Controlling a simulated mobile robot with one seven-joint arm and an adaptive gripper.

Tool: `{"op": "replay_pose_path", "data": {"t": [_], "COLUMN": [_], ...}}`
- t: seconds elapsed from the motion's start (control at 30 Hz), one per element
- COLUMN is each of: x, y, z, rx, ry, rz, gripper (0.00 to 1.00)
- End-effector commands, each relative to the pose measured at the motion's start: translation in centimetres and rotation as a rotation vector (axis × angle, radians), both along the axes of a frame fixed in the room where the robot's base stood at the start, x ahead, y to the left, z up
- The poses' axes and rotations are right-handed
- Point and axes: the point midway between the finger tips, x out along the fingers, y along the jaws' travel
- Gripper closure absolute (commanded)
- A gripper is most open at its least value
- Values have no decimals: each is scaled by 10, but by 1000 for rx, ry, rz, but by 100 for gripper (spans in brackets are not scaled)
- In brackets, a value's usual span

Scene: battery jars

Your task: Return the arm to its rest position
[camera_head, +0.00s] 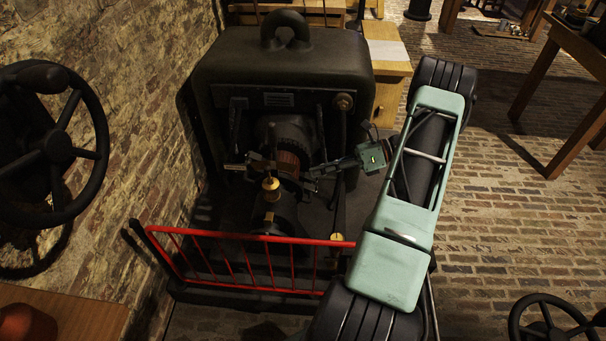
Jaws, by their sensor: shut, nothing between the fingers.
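My arm (408,210), pale green with black joints, rises from the bottom middle to a bend at the upper right. My gripper (310,173) shows small and dark to the left of it, beyond a small green wrist part (372,156). It points left, in front of the dark machine (285,72). Its fingers look shut, with nothing seen between them. The fingertips are close to the machine's round reddish-brown part (289,160); I cannot tell whether they touch it. The arm hides part of the floor and the fence's right end.
A low red fence (250,238) stands before the machine. A black handwheel (56,146) is at the brick wall on the left, another (550,318) at the bottom right. A wooden table (545,75) stands at the upper right. Brick floor (510,225) right of my arm is mostly clear.

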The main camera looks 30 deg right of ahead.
Motion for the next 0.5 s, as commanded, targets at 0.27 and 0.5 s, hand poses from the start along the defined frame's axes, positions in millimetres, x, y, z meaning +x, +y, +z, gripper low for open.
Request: {"op": "replay_pose_path", "data": {"t": [0.27, 0.5], "x": [-4, -4], "y": [-9, -9], "z": [3, 3], "rx": [0, 0], "ry": [1, 1], "rz": [0, 0], "gripper": [100, 100]}}
